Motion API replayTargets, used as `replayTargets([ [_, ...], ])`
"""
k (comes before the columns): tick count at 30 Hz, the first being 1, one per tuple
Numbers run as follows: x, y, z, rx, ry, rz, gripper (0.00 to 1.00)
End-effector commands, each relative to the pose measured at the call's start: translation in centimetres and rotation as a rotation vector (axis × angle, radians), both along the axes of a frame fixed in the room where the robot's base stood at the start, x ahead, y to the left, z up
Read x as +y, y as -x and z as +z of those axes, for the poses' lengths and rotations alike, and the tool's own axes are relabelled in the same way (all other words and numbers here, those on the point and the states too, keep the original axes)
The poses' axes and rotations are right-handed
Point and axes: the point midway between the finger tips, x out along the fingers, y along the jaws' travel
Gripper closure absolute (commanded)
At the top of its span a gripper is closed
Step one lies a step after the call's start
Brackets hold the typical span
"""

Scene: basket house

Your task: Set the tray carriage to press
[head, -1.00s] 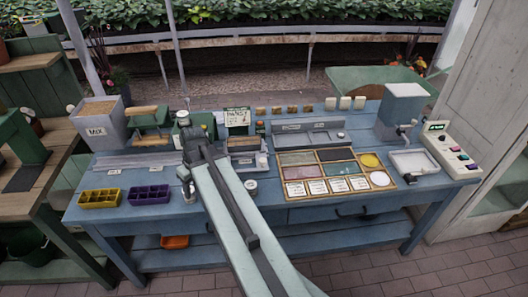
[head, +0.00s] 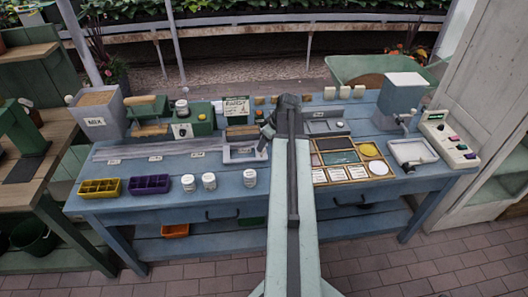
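A long grey rail (head: 135,153) with several small white labels runs along the left half of the blue workbench. The labels are too small to read. A pale, shallow tray that looks like the carriage (head: 237,158) sits at the rail's right end. A green machine with wooden bars (head: 148,113), perhaps the press, stands behind the rail's left part. My gripper (head: 266,133) is dark and small, just right of the carriage's upper right corner. My arm partly hides it; I cannot tell whether it touches the carriage or whether it is open.
Yellow (head: 100,189) and purple (head: 150,184) divided trays and white jars (head: 209,181) line the bench front. A grey MIX bin (head: 98,113) stands at the back left. A framed sample board (head: 342,173), a grey dispenser (head: 402,98) and a button panel (head: 450,143) fill the right.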

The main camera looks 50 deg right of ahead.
Motion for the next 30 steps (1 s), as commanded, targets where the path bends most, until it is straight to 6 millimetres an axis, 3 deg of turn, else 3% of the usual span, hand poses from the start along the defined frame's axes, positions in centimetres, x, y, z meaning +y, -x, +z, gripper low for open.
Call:
replayTargets([
  [1,0.0,-0.4,-1.9,0.000,0.000,0.001,0.49],
  [5,0.1,-1.3,-3.6,0.000,0.001,0.002,0.49],
  [14,0.2,-1.6,-3.7,0.001,0.000,0.001,0.49],
  [15,0.2,-1.6,-3.7,0.001,0.000,0.001,0.52],
  [20,0.2,-1.6,-3.7,0.001,0.000,0.001,0.97],
  [21,0.2,-1.6,-3.7,0.001,0.001,0.002,1.00],
  [30,0.2,-1.6,-3.7,0.001,0.001,0.002,1.00],
])
